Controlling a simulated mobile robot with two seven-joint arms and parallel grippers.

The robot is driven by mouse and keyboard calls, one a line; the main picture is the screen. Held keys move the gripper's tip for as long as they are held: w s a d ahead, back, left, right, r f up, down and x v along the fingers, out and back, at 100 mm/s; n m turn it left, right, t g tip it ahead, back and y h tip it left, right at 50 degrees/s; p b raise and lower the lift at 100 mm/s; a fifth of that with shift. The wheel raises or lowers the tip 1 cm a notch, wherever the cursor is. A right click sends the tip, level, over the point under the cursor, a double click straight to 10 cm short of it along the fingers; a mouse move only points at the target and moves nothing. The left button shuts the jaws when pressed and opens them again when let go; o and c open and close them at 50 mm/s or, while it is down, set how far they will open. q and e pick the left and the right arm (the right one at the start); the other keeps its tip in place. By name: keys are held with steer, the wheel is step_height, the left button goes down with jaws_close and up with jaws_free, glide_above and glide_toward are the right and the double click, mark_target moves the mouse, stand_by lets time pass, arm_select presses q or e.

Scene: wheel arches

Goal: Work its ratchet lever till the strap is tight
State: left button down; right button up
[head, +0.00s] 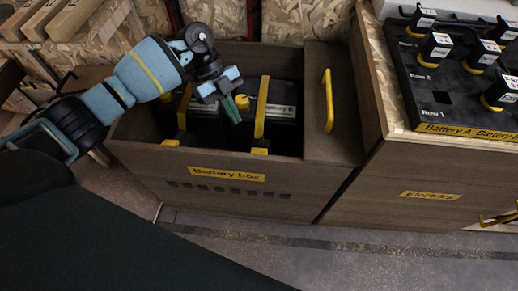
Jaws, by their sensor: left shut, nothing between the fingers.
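The open wooden battery box (150,158) stands in the middle of the head view with dark batteries inside. A yellow strap (263,100) runs over the battery, which has a white label (282,111). A small yellow rounded part (242,102) shows beside the strap; I cannot tell whether it is the ratchet lever. My left gripper (233,112) reaches into the box opening from the left. Its fingers are shut and empty, left of the strap and close to the yellow part; contact cannot be told. The gripper and arm hide part of the box. My right gripper is not in view.
The box lid stands open at the right with a yellow handle (328,100). A black rack (428,97) with several small labelled blocks sits on the cabinet (385,170) at the right. Chipboard panels (300,20) close off the back. The floor (290,232) in front is clear.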

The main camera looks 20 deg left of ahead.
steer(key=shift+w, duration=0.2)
arm_select(q)
steer(key=s+d+r+m+t+y+p, duration=0.1)
steer(key=s+d+r+m+y+p, duration=0.1)
steer(key=m, duration=1.6)
steer(key=s+d+r+m+t+y+p, duration=0.1)
steer(key=d+m+p, duration=0.4)
steer(key=m, duration=1.3)
steer(key=r+y, duration=0.1)
steer(key=y, duration=0.1)
steer(key=shift+s+d+r+t+y, duration=0.2)
steer(key=shift+s+d+t+y, duration=0.1)
steer(key=shift+s+d, duration=0.1)
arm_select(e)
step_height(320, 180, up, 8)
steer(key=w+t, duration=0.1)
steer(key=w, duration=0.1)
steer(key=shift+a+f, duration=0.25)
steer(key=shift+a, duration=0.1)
